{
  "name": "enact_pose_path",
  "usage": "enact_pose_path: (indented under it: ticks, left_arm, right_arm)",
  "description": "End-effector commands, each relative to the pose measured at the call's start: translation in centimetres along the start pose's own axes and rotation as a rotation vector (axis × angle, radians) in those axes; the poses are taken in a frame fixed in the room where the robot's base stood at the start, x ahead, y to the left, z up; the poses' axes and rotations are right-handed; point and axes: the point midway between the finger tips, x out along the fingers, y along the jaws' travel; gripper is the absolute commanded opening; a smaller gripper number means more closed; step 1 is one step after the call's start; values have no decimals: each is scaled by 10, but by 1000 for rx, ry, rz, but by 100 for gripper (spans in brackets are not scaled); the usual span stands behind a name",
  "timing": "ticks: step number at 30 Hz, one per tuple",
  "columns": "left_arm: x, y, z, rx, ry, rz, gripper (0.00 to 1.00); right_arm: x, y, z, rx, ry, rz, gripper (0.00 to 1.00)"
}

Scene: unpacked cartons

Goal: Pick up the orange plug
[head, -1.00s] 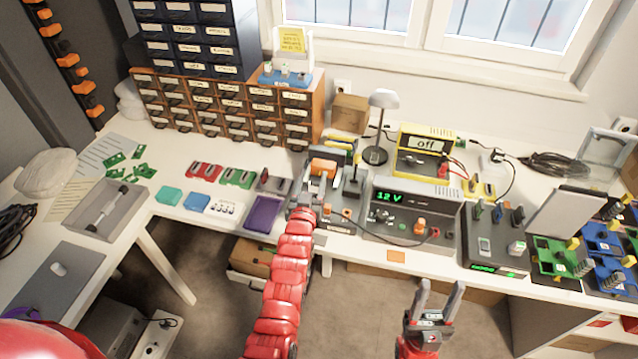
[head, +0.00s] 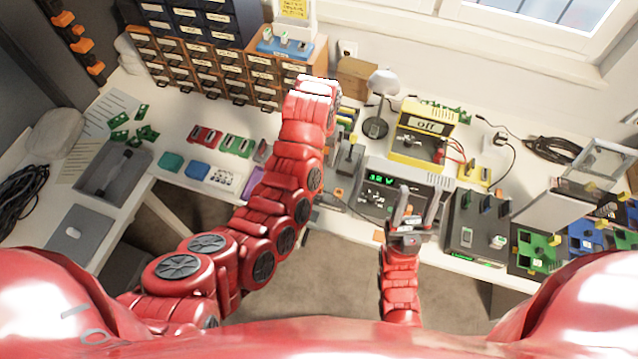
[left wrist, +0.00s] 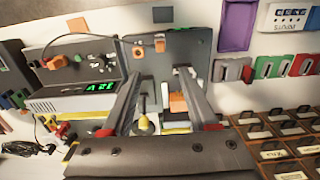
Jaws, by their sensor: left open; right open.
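Several orange pieces show in the left wrist view. An orange block (left wrist: 178,103) sits on the grey station (left wrist: 200,55), between my left fingers and close to the right-hand one. An orange plug (left wrist: 57,62) sits on the front of the 12 V supply (left wrist: 75,83). I cannot tell which piece the task means. My left gripper (left wrist: 160,76) is open and empty over the station; the arm hides it in the head view. My right gripper (head: 419,200) is open and empty before the supply (head: 385,178).
A yellow meter reading "off" (head: 421,132) and a desk lamp (head: 384,85) stand behind. A black socket unit (head: 478,225) stands right of my right gripper. Drawer cabinets (head: 215,65) are at the back left. Cards and small modules lie along the bench.

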Motion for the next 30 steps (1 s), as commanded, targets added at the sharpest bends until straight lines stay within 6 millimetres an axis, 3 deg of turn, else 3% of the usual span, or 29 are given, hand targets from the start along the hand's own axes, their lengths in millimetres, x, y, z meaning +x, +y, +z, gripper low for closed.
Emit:
enact_pose_path:
  ticks: [3, 12, 14, 20, 30]
  left_arm:
    - [36, 0, 0, 0, 2, -4, 60]
    - [95, 0, -2, 0, 6, -1, 60]
    - [94, -1, -1, -1, 2, -1, 60]
    - [109, -1, -2, -2, 7, -1, 60]
    - [139, -1, 1, -2, 1, -1, 60]
  right_arm:
    - [-29, -1, 5, 0, -1, 0, 50]
    - [-78, -4, 13, 0, 0, 0, 50]
    - [-64, -3, 11, 0, -1, 0, 50]
    - [-60, -3, 10, 0, 0, 0, 50]
    - [-32, -2, 5, 0, 0, 0, 50]
